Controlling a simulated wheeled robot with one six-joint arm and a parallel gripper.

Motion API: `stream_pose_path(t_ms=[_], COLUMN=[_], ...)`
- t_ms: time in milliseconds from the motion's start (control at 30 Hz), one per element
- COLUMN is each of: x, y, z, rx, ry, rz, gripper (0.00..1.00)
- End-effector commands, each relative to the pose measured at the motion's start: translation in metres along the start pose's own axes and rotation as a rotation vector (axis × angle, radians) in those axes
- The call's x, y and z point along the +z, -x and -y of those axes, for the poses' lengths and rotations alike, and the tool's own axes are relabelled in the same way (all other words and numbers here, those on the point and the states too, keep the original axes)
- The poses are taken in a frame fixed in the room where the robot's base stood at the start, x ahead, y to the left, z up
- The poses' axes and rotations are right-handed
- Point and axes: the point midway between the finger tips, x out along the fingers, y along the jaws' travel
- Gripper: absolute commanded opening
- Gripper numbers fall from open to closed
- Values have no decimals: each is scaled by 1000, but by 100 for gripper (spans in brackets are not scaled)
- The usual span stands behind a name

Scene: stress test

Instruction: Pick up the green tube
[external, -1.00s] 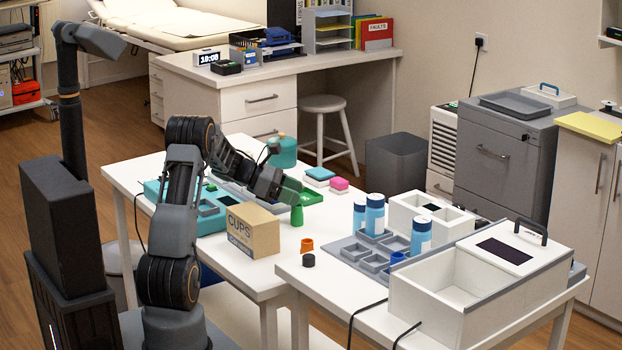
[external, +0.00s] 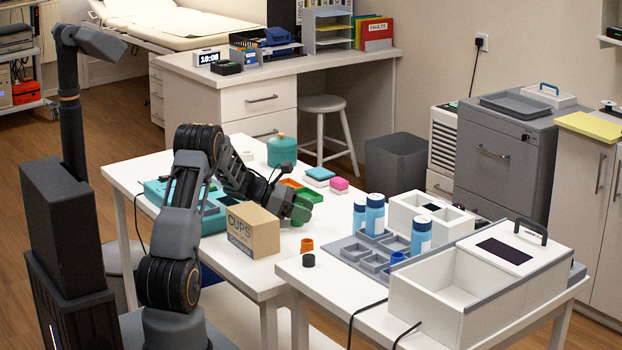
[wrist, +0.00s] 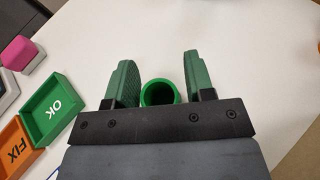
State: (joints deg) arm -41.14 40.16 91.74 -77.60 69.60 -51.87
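The green tube (wrist: 159,93) stands on the white table, its round open end showing in the wrist view. My gripper (wrist: 157,62) is open, with one green-padded finger on each side of the tube. A narrow gap shows on the right of the tube; the left finger is very close, and I cannot tell whether it touches. In the external view my gripper (external: 300,208) is low over the table just right of the cardboard box, and it hides most or all of the tube.
The CUPS box (external: 252,231) stands close left of my gripper. A green OK tray (wrist: 53,108) and an orange FIX tray (wrist: 16,147) lie to the left in the wrist view.

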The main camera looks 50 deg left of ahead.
Motion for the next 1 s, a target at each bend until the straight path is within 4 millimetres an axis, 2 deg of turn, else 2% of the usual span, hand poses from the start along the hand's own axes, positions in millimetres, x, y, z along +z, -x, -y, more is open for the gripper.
stream_pose_path(t_ms=[33, 400, 767, 1000], x=[0, 0, 6, 35], y=[0, 0, 3, 17], z=[0, 0, 0, 4], rx=[0, 0, 0, 1], ry=[0, 0, -1, -4], rz=[0, 0, 0, 0], gripper=[44, 10, 10, 10])
